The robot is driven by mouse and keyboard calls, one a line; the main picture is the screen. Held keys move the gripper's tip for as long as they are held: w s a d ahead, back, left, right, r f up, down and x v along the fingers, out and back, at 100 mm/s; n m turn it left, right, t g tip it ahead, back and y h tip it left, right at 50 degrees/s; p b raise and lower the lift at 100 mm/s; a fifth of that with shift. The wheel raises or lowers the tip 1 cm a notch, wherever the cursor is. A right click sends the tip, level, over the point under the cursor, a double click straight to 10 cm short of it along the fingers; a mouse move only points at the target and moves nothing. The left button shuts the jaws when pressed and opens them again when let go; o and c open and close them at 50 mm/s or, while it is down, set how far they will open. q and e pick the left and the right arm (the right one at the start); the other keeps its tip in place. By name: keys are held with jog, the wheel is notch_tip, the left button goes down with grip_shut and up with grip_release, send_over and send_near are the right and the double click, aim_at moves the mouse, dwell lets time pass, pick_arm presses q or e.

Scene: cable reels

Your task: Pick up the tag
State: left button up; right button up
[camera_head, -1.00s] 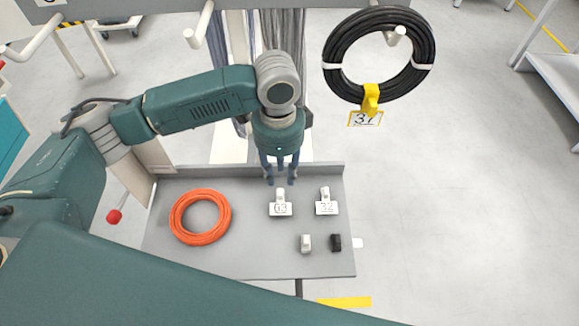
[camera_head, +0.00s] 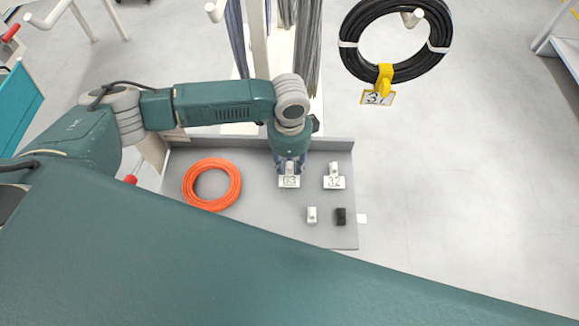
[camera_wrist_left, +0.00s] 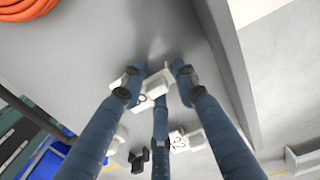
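A white tag marked 63 (camera_head: 289,182) with a clip on top sits on the grey tray (camera_head: 262,228). My left gripper (camera_head: 290,166) points down over it, its fingers around the clip. In the left wrist view the fingers (camera_wrist_left: 157,82) stand apart on both sides of the tag (camera_wrist_left: 150,92), with no clear grip on it. A second white tag marked 32 (camera_head: 334,182) sits to the right; it also shows in the left wrist view (camera_wrist_left: 186,142). My right gripper is not in view.
An orange cable coil (camera_head: 211,184) lies on the tray's left. A white clip (camera_head: 312,215) and a black one (camera_head: 341,216) stand near the front right. A black cable coil (camera_head: 444,30) with a yellow clip and tag 37 (camera_head: 377,98) hangs at upper right.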

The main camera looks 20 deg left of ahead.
pick_arm(q)
jog(key=shift+c, duration=1)
jog(key=c, duration=0.4)
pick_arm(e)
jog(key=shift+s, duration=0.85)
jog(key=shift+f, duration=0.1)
